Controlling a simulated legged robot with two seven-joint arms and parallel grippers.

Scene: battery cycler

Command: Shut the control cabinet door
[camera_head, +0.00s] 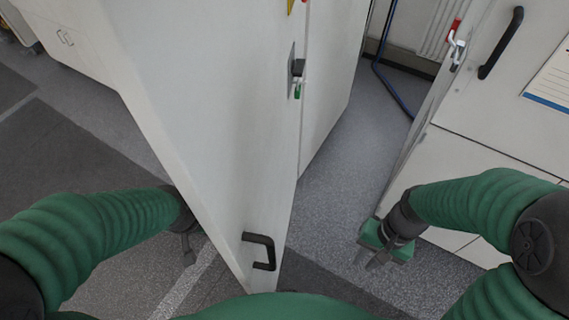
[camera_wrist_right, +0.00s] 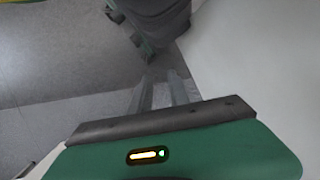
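A tall white door panel (camera_head: 220,110) stands in the middle of the head view, its near edge running down to the floor. It carries a black handle (camera_head: 262,250) low down and a dark latch (camera_head: 296,70) higher up. I cannot tell how far it stands open. My left gripper (camera_head: 188,252) is low on the panel's left side, partly hidden by the wrist; contact is unclear. My right gripper (camera_head: 370,261) is to the right of the panel, apart from it and pointing down. Its two fingers also show apart and empty in the right wrist view (camera_wrist_right: 161,90).
Another white cabinet front (camera_head: 480,150) stands on the right, with a black handle (camera_head: 502,43) and a red-and-metal latch (camera_head: 455,40). A blue cable (camera_head: 385,80) hangs at the back. Grey floor (camera_head: 340,190) lies clear between panel and cabinet.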

